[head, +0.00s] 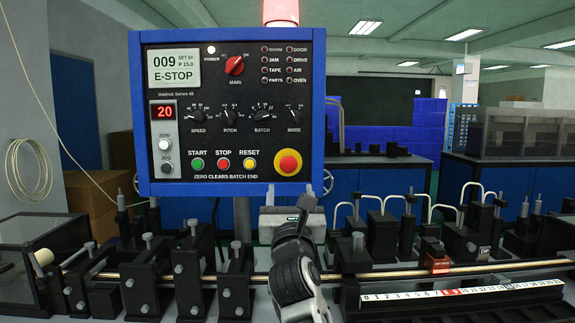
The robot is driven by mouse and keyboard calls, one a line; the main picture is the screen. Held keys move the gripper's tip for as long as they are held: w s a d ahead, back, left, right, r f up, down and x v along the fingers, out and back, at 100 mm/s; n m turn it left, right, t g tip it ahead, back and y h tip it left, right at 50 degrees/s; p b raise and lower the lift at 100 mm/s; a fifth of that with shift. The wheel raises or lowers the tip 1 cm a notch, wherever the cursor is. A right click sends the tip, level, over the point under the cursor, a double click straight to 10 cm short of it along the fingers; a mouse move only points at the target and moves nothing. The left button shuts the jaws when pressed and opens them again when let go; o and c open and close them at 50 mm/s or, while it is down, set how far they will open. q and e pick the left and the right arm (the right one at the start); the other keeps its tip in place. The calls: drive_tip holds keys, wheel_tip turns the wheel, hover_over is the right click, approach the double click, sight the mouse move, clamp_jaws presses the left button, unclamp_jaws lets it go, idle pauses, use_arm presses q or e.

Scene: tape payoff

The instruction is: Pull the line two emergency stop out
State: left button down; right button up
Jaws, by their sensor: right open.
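The emergency stop (288,162) is a red mushroom button on a yellow ring. It sits at the lower right of the blue-framed control panel (236,140). The panel's display (174,67) reads 009 and E-STOP. My right gripper (292,212) is just below the button, apart from it in the picture, at the panel's bottom edge. My left gripper is not in view.
Green START (197,163), red STOP (223,163) and yellow RESET (249,163) buttons sit left of the emergency stop. Below the panel runs a machine line with black blocks, a long rod (475,268) and a ruler scale (460,292). A red beacon (281,12) stands above.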

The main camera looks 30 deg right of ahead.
sight(289, 165)
drive_tip(key=p+x, duration=0.1)
drive_tip(key=x, duration=0.8)
drive_tip(key=shift+w+d+r, duration=0.1)
drive_tip(key=shift+w+r, duration=0.05)
drive_tip(key=shift+w, duration=0.15)
